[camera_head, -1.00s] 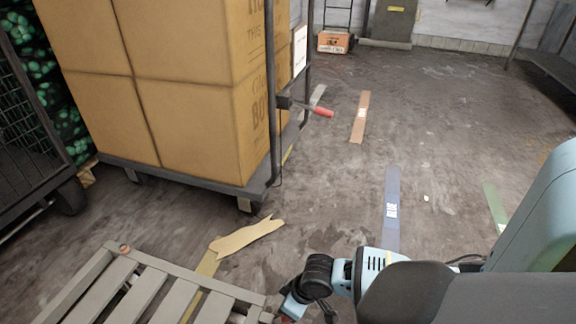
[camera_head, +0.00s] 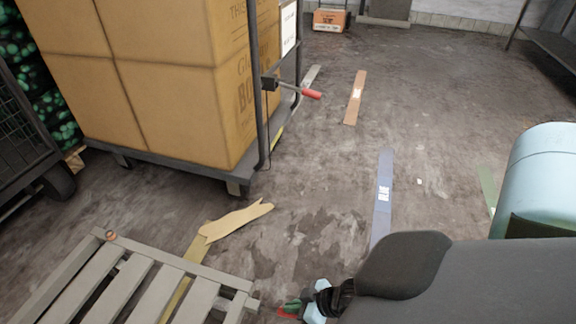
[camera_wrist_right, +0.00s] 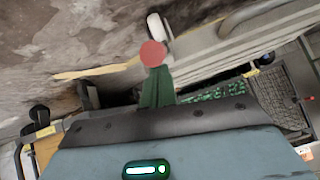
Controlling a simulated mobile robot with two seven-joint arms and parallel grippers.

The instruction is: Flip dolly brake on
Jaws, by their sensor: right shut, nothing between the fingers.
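The dolly (camera_head: 190,167) is a dark platform cart loaded with large cardboard boxes (camera_head: 150,80), at the upper left of the head view. A lever with a red grip (camera_head: 311,94) sticks out to the right from its dark upright frame, slanting slightly down. My right gripper (camera_head: 289,308) is at the bottom edge of the head view, well short of the lever and apart from it. In the right wrist view its green fingers with a red tip (camera_wrist_right: 155,75) are together and empty. My left gripper is not in view.
A slatted pallet (camera_head: 145,280) lies at the lower left, close to my right gripper. A wire cage cart (camera_head: 20,140) stands at the left edge. Floor strips in blue (camera_head: 383,200) and orange (camera_head: 355,98) lie to the right. Floor between pallet and lever is mostly clear.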

